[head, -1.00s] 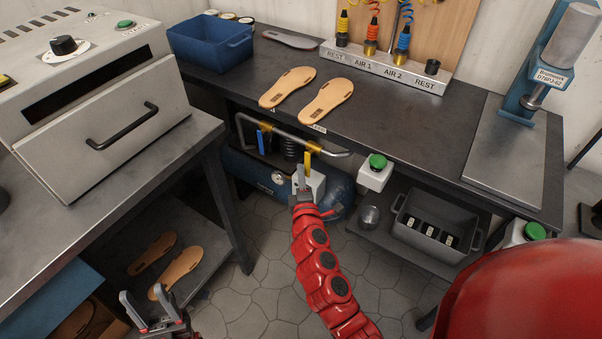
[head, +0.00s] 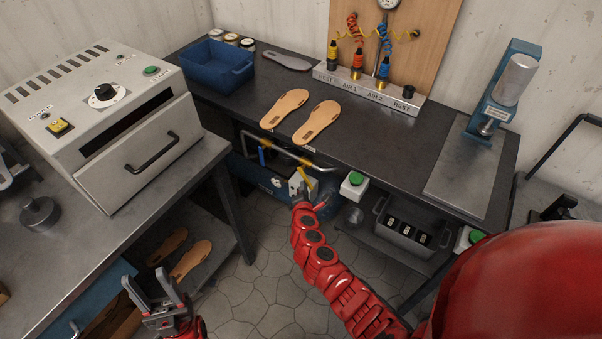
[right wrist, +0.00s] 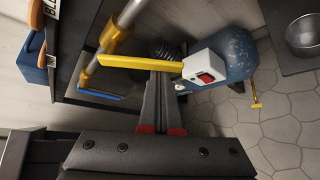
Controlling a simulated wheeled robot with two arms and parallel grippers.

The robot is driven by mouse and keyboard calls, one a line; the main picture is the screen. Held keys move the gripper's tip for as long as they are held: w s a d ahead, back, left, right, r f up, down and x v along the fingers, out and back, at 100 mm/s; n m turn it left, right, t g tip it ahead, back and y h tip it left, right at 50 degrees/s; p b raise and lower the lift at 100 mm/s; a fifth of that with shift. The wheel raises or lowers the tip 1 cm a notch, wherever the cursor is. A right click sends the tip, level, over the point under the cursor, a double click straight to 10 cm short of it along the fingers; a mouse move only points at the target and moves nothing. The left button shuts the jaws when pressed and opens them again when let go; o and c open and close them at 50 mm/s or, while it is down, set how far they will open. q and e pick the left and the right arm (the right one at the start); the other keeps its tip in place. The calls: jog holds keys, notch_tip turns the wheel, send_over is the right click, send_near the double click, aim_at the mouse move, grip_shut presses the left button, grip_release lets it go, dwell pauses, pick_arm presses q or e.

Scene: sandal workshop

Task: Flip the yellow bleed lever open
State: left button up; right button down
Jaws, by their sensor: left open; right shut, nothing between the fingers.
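The yellow lever (right wrist: 140,62) sits on a fitting of the metal pipe (right wrist: 130,15) and stretches across the right wrist view; it also shows small in the head view (head: 306,172). A blue lever (right wrist: 100,95) is on the same pipe. My right gripper (right wrist: 162,76) is shut and empty, its fingertips right at the yellow lever, which crosses the picture at the tips. I cannot tell whether they touch. In the head view, my right gripper (head: 299,191) is below the bench front. My left gripper (head: 145,286) is open and empty at lower left.
A white box with a red switch (right wrist: 205,72) on the blue tank (right wrist: 235,50) is close right of the fingertips. The bench (head: 375,145) overhangs the pipe. A green-button box (head: 354,185) and a grey crate (head: 390,232) are to the right. A small yellow piece (right wrist: 257,104) hangs by the tank.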

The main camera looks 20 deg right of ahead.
aim_at(311, 186)
jog(key=r+n+g+p, duration=0.1)
jog(key=p, duration=0.2)
jog(key=s+r+n+g+h+p, duration=0.1)
jog(key=p, duration=0.2)
jog(key=d+r+g+p, duration=0.1)
jog(key=p, duration=0.2)
jog(key=shift+s+d+n+h+p, duration=0.1)
jog(key=shift+s+n+h+p, duration=0.2)
jog(key=shift+n, duration=0.1)
jog(key=shift+d+f+g, duration=0.1)
jog(key=shift+g, duration=0.4)
jog(key=shift+s+r+n+g+h+p, duration=0.25)
jog(key=shift+n+g+h+p, duration=0.25)
jog(key=shift+n+p, duration=0.2)
jog(key=shift+s+d+r+n+g+h, duration=0.1)
jog(key=shift+d+r+n+g+h, duration=0.1)
jog(key=shift+r+n+g+h, duration=0.5)
jog(key=shift+b, duration=0.3)
